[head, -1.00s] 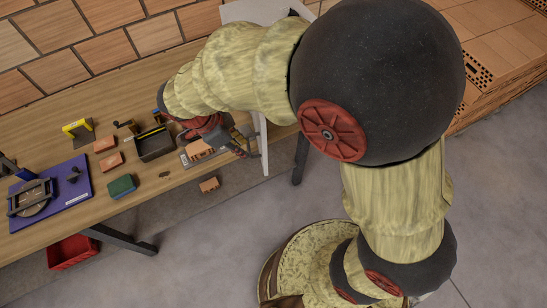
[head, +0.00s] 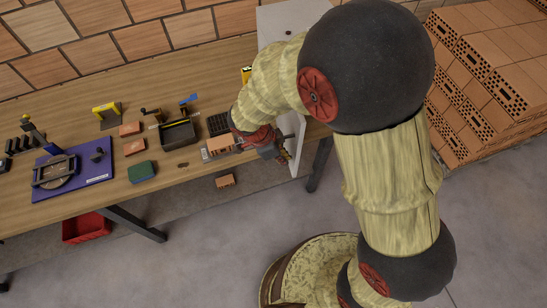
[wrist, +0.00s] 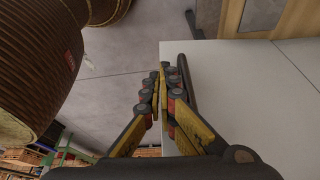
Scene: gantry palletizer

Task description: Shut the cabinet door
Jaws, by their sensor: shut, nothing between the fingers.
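The pale grey cabinet (head: 285,18) stands at the right end of the workbench, partly hidden behind my arm. Its door (head: 297,150) shows as a thin white panel standing open past the bench's front edge, seen nearly edge-on. In the wrist view a broad pale panel (wrist: 255,95), apparently the door, fills the right side, with a dark bar handle (wrist: 187,85) along its left edge. My gripper (head: 284,157) is beside the door in the head view. In the wrist view its fingers (wrist: 164,72) are shut and empty, close beside the handle; I cannot tell whether they touch.
The wooden workbench (head: 60,95) holds a purple board (head: 95,172), a dark open box (head: 180,134), a green block (head: 141,172) and several bricks. A red bin (head: 87,228) sits below. Stacked bricks (head: 480,70) stand at right.

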